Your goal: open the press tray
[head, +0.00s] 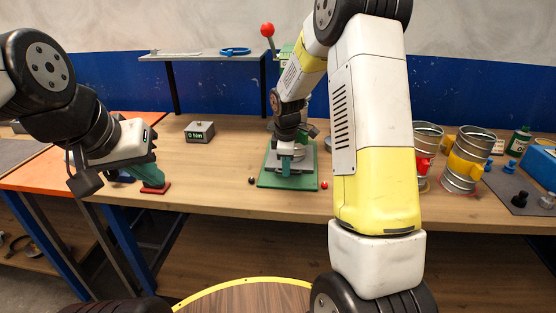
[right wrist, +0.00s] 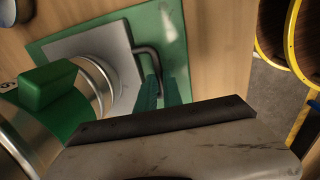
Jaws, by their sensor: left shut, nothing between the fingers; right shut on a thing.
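The press has a green base plate (head: 265,180) on the workbench. In the right wrist view a grey tray plate (right wrist: 75,42) with a bent dark grey handle (right wrist: 153,54) lies over the green base (right wrist: 165,30). My right gripper (head: 286,172) is low over the front of the press. Its green fingers (right wrist: 160,92) are shut on the tray handle in the right wrist view. My left gripper (head: 158,182) is shut and empty, low at the bench's left part, by a dark red block (head: 160,189). My right arm hides much of the press.
A small grey box with a display (head: 200,132) stands left of the press. A red ball (head: 323,185) and a black ball (head: 251,181) flank the base. Metal duct pieces (head: 466,160) with yellow and red clamps stand on the right.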

